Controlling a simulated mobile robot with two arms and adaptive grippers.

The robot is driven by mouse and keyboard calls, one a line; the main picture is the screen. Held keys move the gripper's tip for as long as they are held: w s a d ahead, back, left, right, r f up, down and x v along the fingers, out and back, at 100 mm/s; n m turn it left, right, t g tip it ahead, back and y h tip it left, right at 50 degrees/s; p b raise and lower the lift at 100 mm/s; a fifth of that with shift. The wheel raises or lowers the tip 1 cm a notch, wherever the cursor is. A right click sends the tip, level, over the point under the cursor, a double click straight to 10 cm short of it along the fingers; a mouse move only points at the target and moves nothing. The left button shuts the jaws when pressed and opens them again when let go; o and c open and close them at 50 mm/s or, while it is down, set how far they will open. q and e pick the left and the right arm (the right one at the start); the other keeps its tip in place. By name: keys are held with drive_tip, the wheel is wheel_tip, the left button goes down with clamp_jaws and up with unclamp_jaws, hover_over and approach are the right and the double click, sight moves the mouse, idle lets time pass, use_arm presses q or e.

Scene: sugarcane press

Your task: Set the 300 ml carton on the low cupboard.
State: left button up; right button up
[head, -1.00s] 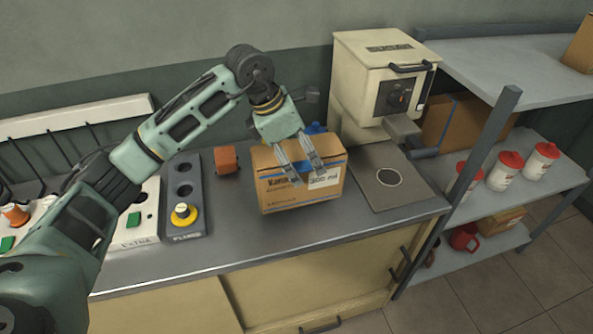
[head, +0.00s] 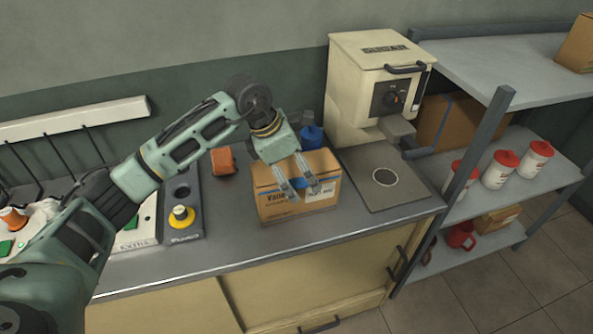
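The carton (head: 272,212), brown with a blue stripe and a white label, is at the middle of the counter in the head view. The label's lettering is hard to read now. My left gripper (head: 300,194) points down over the carton, with its fingertips in front of the upper part of the label side. The fingers are apart and carton shows between them; whether they grip it is unclear. The low cupboard (head: 180,315), with cream doors, is under the grey top (head: 345,227). Whether the carton rests on that top is hard to tell. My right gripper is not in view.
A cream machine (head: 355,85) with a grey plate (head: 400,190) stands right of the carton. A blue object (head: 311,138) is behind it, an orange block (head: 222,160) to its left. Switch panels fill the left. A metal shelf (head: 500,80) holds red-lidded containers (head: 500,170).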

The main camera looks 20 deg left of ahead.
use_arm(q)
drive_tip(key=shift+r, duration=0.1)
drive_tip(key=shift+r, duration=0.15)
drive_tip(key=b+v, duration=0.1)
drive_tip(key=v, duration=1.1)
